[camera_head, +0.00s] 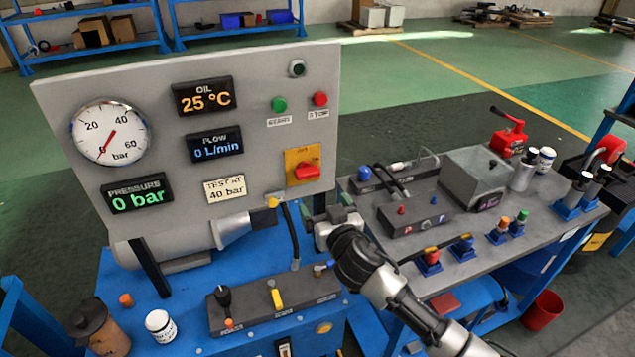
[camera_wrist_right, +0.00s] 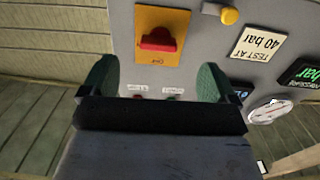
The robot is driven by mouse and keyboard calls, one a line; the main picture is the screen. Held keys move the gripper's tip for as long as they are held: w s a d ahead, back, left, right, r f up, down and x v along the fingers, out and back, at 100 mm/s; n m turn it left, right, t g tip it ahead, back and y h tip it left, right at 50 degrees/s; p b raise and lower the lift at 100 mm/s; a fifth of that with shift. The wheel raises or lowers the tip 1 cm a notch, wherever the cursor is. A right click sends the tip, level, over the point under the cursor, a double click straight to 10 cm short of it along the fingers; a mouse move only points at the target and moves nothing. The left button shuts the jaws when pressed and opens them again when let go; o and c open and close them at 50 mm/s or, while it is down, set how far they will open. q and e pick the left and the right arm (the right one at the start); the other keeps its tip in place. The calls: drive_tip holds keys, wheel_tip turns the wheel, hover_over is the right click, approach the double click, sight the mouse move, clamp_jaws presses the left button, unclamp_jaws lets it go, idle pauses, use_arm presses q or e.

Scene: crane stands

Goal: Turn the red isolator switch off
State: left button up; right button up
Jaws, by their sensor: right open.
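The red isolator switch (camera_head: 307,172) sits on a yellow-orange plate (camera_head: 292,157) at the lower right of the grey panel (camera_head: 245,130). Its handle looks roughly horizontal. In the right wrist view the picture is upside down, and the red handle (camera_wrist_right: 158,40) shows beyond my fingers. My right gripper (camera_head: 322,222) is below the switch, in front of the panel's lower right edge. In the wrist view my right gripper (camera_wrist_right: 160,82) has its fingers wide apart with nothing between them, apart from the switch. My left gripper is not in view.
Green START (camera_head: 279,105) and red STOP (camera_head: 320,99) buttons are above the switch. A yellow knob (camera_head: 271,202) and a hanging cable (camera_head: 291,235) are close to my right gripper. A lever box (camera_head: 250,310) stands below. A cluttered grey bench (camera_head: 350,205) lies right.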

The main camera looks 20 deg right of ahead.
sight(309, 175)
drive_tip(key=shift+t, duration=0.3)
drive_tip(key=w, duration=0.1)
drive_tip(key=w+r, duration=0.1)
drive_tip(key=w, duration=0.1)
drive_tip(key=w+r+p, duration=0.1)
drive_tip(key=shift+w+r, duration=0.15)
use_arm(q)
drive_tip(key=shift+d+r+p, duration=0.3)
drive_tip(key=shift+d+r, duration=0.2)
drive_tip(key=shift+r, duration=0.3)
use_arm(e)
drive_tip(key=shift+w+a, duration=0.2)
drive_tip(key=shift+w, duration=2.95)
drive_tip(key=shift+c, duration=0.3)
drive_tip(key=c, duration=0.9)
drive_tip(key=shift+o, duration=0.2)
